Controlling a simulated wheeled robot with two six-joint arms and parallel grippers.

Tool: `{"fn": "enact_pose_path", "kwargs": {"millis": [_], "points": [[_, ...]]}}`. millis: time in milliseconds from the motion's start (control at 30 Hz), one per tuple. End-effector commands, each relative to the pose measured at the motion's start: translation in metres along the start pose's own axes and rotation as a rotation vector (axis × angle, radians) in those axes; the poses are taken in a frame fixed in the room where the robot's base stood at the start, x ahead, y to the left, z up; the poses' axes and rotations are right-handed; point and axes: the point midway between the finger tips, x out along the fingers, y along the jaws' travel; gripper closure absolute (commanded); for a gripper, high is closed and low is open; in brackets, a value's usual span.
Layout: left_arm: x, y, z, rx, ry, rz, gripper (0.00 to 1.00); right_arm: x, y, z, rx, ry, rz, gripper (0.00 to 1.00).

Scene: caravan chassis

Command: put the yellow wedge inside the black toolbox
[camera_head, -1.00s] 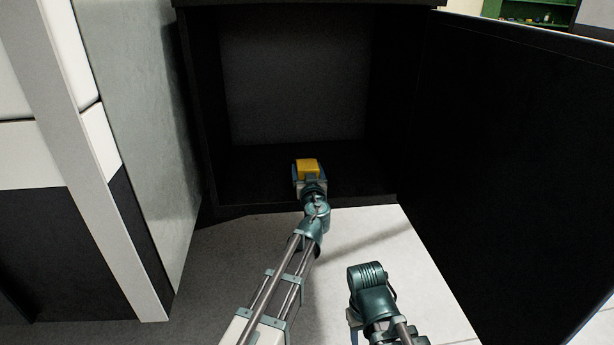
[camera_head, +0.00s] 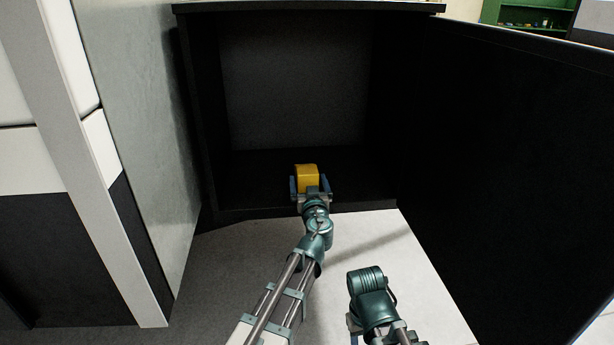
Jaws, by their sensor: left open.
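The yellow wedge (camera_head: 307,176) is inside the black toolbox (camera_head: 305,213), near the front of its floor. My left gripper (camera_head: 309,186) reaches in over the front edge and is open, its two fingers spread to either side of the wedge. The gripper's body hides the lower near part of the wedge, so I cannot tell whether it touches the wedge. My right arm shows at the lower right, outside the toolbox; its fingertips do not show clearly.
The toolbox's black door (camera_head: 500,170) stands open on the right. A grey-and-white panel (camera_head: 140,130) stands close on the left. The toolbox's floor behind the wedge is clear. Green shelves (camera_head: 530,14) with small items are far back at the upper right.

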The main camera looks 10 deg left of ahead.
Motion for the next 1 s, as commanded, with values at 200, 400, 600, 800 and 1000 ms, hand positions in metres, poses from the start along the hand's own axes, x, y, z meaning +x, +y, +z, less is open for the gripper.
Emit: {"fn": "enact_pose_path", "kwargs": {"millis": [200,400,600,800,1000], "points": [[-0.049,-0.001,0.0,0.0,0.0,0.002,0.0,0.0,0.0,0.0,0.0,0.0,0.0,0.5],[-0.073,0.0,0.0,0.0,0.0,0.001,0.0,0.0,0.0,0.0,0.0,0.0,0.0,0.5],[-0.08,0.0,0.0,0.0,0.0,0.0,0.0,0.0,0.0,0.0,0.0,0.0,0.0,0.5],[-0.08,0.0,0.0,0.0,0.0,0.0,0.0,0.0,0.0,0.0,0.0,0.0,0.0,0.5],[-0.08,0.0,0.0,0.0,0.0,0.0,0.0,0.0,0.0,0.0,0.0,0.0,0.0,0.5]]}}
